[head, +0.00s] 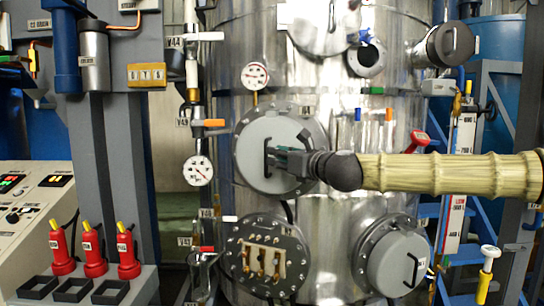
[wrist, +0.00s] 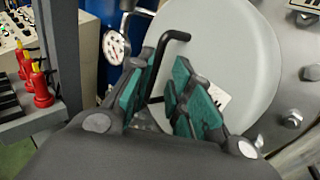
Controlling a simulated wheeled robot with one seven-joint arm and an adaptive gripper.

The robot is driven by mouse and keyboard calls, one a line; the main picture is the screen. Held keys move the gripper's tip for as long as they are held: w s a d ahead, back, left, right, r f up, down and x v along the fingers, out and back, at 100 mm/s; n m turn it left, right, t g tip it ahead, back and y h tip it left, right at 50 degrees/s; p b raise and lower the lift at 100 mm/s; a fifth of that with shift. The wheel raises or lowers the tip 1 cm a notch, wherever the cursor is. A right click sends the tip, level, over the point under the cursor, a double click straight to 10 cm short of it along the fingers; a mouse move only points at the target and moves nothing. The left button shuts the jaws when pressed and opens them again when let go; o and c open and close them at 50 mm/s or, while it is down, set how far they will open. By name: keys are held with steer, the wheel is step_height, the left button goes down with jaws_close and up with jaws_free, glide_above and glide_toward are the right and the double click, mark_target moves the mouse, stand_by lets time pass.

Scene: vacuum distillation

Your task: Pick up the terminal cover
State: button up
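A round light-grey cover (head: 258,140) with a black bar handle (head: 267,158) is on the tank's middle round flange. In the wrist view this cover (wrist: 235,60) fills the upper right, with a partly hidden white label. My gripper (head: 280,160) is in front of it at the handle. In the wrist view my gripper (wrist: 165,65) is open, teal pads apart, and the handle (wrist: 178,36) shows between the fingers, nearer the left one. Contact is not clear. A similar grey cover (head: 390,262) with a black handle is at lower right. Which is the terminal cover is not labelled legibly.
An open round flange (head: 240,262) with copper terminals (head: 262,262) is below the middle cover. Gauges (head: 198,171) and a valve pipe stand close on the left. Red bottles (head: 128,256) and a control panel (head: 30,210) are farther left. A gauge (wrist: 115,47) shows near the left finger.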

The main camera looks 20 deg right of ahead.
mark_target(266, 176)
steer(key=shift+a+f+p+x, duration=0.15)
steer(key=shift+p+x, duration=0.3)
steer(key=shift+x, duration=0.5)
steer(key=shift+f+p+x, duration=0.15)
steer(key=shift+p+x, duration=0.25)
steer(key=shift+x, duration=0.5)
steer(key=shift+a+f+p+x, duration=0.1)
steer(key=shift+p+x, duration=0.35)
steer(key=shift+x, duration=0.5)
steer(key=shift+s, duration=0.15)
steer(key=shift+r, duration=0.1)
jaws_close()
